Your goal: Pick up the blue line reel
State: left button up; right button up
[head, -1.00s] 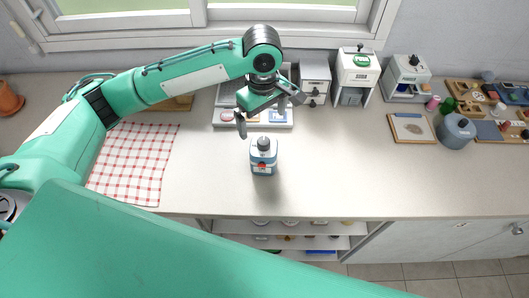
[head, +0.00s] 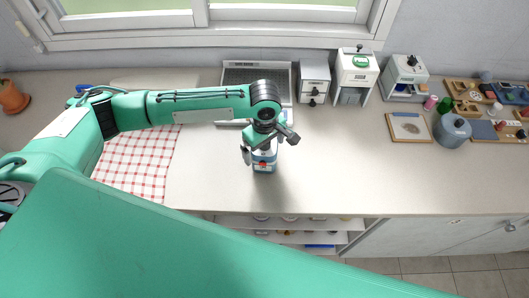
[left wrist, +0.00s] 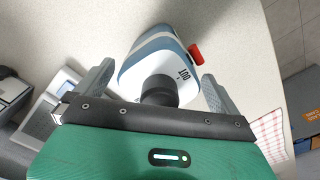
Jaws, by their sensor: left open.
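The blue line reel, a blue-and-white body with a dark cap and a red tab (head: 264,166), stands on the counter (head: 330,180) near its front edge. My left gripper (head: 269,146) is just above it, open, and hides its top in the head view. In the left wrist view the reel (left wrist: 150,62) shows between the two spread fingers (left wrist: 157,70), its dark cap close to the palm and "OUT" printed on its top. I cannot tell whether the fingers touch it. My right gripper is not in view.
A red-checked cloth (head: 140,160) lies to the left. Small drawers (head: 314,82), a white machine (head: 354,75) and a grey tray (head: 258,75) stand at the back. A blue-grey pot (head: 452,132) is at the right.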

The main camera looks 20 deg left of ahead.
pick_arm(q)
jog(key=c, duration=1)
jog(key=shift+c, duration=0.5)
jog(key=shift+r, duration=0.1)
jog(key=shift+r, duration=0.1)
